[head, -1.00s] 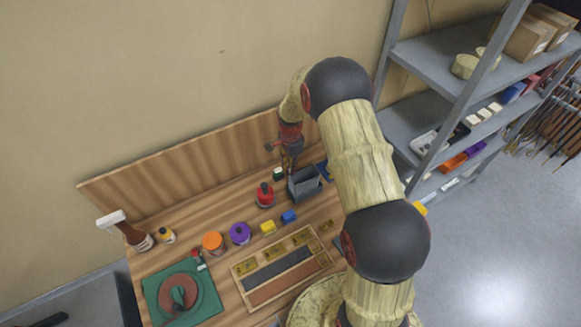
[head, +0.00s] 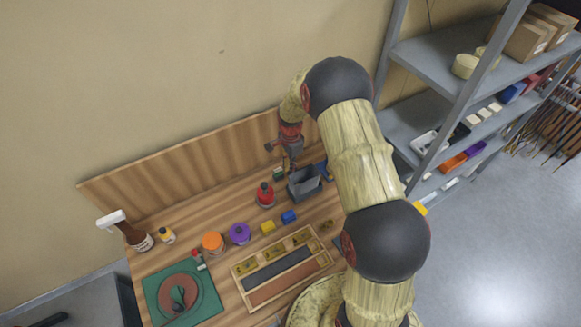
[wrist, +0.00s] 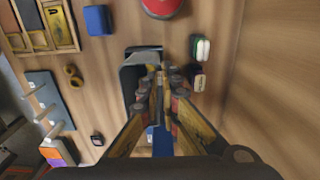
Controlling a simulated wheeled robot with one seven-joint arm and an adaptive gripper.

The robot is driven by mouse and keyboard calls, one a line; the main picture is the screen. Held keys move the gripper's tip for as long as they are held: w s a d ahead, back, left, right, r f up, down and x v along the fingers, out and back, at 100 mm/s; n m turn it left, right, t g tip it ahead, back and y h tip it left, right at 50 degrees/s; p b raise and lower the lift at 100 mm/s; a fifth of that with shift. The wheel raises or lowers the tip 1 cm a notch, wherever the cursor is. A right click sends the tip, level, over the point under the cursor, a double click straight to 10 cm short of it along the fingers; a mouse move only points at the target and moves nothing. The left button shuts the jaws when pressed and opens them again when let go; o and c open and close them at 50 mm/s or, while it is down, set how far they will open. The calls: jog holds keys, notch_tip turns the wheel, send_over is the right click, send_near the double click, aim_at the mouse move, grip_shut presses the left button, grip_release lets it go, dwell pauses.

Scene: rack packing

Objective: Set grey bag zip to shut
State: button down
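The grey bag (head: 304,186) stands upright on the wooden bench near its back edge, shown as a grey box-like shape. In the wrist view the bag (wrist: 132,80) lies just left of and beneath my fingertips. My gripper (head: 291,163) points down beside the bag's back-left top edge in the head view. In the wrist view the two fingers of my gripper (wrist: 163,76) come close together, with a narrow gap at the tips. The zip cannot be made out, and I cannot tell whether the fingers touch or hold any part of it.
Small green-and-white blocks (wrist: 200,47) lie right of my fingers in the wrist view. A wooden back panel (head: 185,166) stands behind.

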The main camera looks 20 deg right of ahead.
jog(key=d, duration=0.3)
jog(key=d+b, duration=0.1)
jog(key=d, duration=0.2)
jog(key=d+b, duration=0.1)
jog(key=d, duration=0.2)
jog(key=shift+w+d, duration=0.2)
jog(key=shift+w, duration=0.2)
jog(key=c, duration=2)
grip_release()
jog(key=shift+c, duration=0.2)
notch_tip(320, 180, up, 12)
